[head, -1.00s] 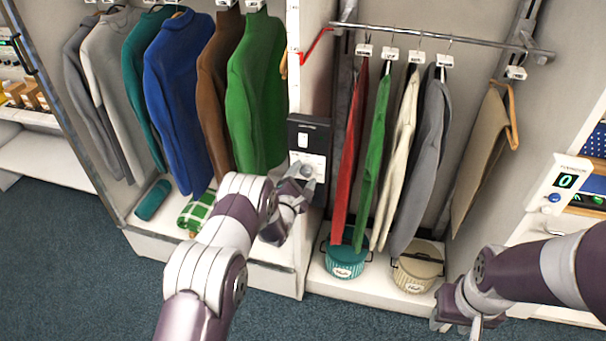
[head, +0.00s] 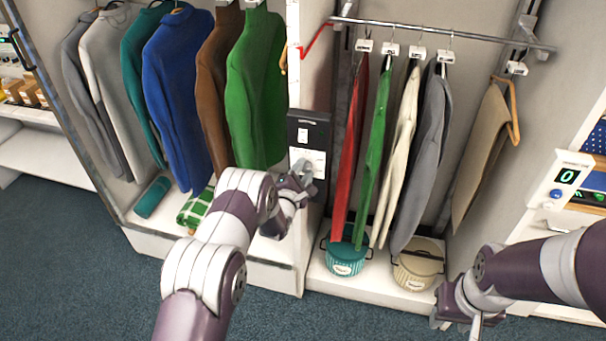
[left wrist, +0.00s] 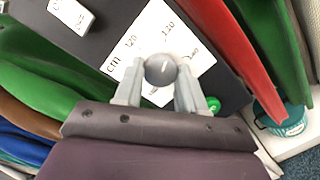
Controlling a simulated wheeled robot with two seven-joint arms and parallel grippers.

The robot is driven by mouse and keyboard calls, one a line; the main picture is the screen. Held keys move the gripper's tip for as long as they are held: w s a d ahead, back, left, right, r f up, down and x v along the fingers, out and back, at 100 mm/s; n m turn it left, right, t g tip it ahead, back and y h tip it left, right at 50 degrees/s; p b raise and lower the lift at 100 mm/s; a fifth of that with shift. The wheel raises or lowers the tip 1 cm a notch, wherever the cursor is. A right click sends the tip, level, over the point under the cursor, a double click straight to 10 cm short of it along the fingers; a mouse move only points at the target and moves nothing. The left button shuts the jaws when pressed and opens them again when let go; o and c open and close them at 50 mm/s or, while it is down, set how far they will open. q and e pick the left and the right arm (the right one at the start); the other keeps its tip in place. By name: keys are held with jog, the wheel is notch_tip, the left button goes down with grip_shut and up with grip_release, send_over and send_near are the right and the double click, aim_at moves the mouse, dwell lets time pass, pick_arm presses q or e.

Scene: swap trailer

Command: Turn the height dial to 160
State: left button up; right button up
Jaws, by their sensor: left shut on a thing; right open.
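The height dial (left wrist: 160,69) is a grey round knob with a short white mark, on a white scale card (left wrist: 160,32) lettered cm with small numbers. I cannot tell which number the mark points at. The card is on a dark panel (head: 309,118), fixed to the post between the two wardrobe bays. My left gripper (head: 303,172) is shut on the dial, one finger on each side of it in the left wrist view. In the head view the gripper partly hides the dial. My right gripper (head: 458,318) is open and empty at the lower right, away from the panel.
Sweaters (head: 180,95) hang left of the post. Trousers (head: 376,150) hang from a metal rail (head: 440,32) right of it, above a teal pot (head: 345,262) and a beige pot (head: 415,268). A white display unit (head: 562,185) reads 0 at right. The carpet in front is clear.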

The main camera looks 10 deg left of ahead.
pick_arm(q)
jog(key=m+b, duration=0.3)
jog(key=m, duration=0.1)
jog(key=shift+f, duration=0.2)
jog(key=m+b, duration=0.4)
jog(key=m, duration=0.1)
jog(key=shift+y, duration=0.4)
jog(key=m+b, duration=0.3)
jog(key=m, duration=0.1)
jog(key=shift+d+m+g+y+b, duration=0.1)
jog(key=shift+m+g+y+b, duration=0.2)
jog(key=shift+b, duration=0.1)
jog(key=m+b, duration=0.3)
jog(key=m, duration=0.1)
jog(key=shift+y, duration=0.3)
jog(key=m+b, duration=0.3)
jog(key=m, duration=0.1)
jog(key=shift+d+y, duration=0.1)
jog(key=shift+y, duration=0.2)
jog(key=m+b, duration=0.2)
jog(key=m, duration=0.1)
jog(key=shift+m, duration=0.3)
jog(key=m+b, duration=0.2)
jog(key=m, duration=0.2)
jog(key=shift+y, duration=0.3)
jog(key=shift+r+m+t+b, duration=0.1)
jog(key=shift+m+t+b, duration=0.4)
jog(key=shift+m, duration=1.1)
